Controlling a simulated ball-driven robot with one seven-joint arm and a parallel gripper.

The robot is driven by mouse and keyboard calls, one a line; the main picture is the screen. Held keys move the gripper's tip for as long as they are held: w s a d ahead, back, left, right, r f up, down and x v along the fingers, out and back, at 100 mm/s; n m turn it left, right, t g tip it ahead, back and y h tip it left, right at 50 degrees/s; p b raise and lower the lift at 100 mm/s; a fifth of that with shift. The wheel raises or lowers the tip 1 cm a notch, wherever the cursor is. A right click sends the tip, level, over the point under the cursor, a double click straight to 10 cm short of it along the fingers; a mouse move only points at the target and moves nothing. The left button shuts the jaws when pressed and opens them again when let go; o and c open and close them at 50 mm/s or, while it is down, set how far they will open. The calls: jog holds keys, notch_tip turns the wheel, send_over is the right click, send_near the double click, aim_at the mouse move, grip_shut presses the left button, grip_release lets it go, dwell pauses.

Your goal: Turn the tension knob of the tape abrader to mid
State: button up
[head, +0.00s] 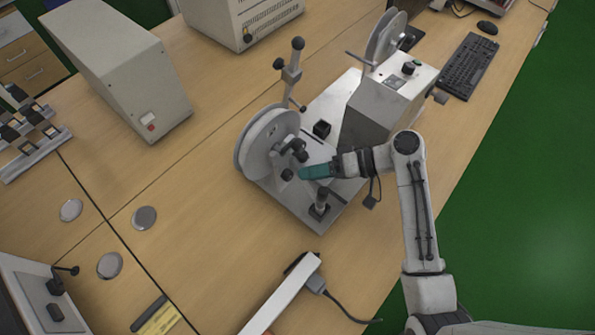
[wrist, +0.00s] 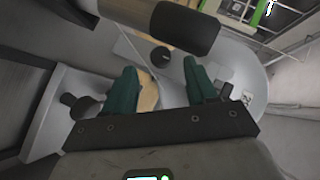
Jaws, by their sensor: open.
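The tape abrader (head: 330,205) is a light metal machine on the bench, with a white reel (head: 262,140) and a grey control box (head: 392,100). A black knob (head: 408,67) sits on the box top. Dark knobs (head: 287,174) stand at the reel's hub; I cannot tell which knob is the tension knob, nor read any setting. My gripper (head: 303,173) is beside the hub, with green fingers. In the wrist view my gripper (wrist: 159,66) is open and empty, and a small round black knob (wrist: 161,57) appears between the fingertips, apparently beyond them. A dark cylinder (wrist: 185,25) partly blocks the upper view.
An upright metal arm with dark balls (head: 291,72) rises behind the reel, and a post (head: 321,202) stands just below my gripper. A power strip (head: 285,295) lies near the bench front. A keyboard (head: 468,65) is at upper right.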

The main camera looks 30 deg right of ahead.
aim_at(291, 177)
jog(key=shift+x, duration=2.2)
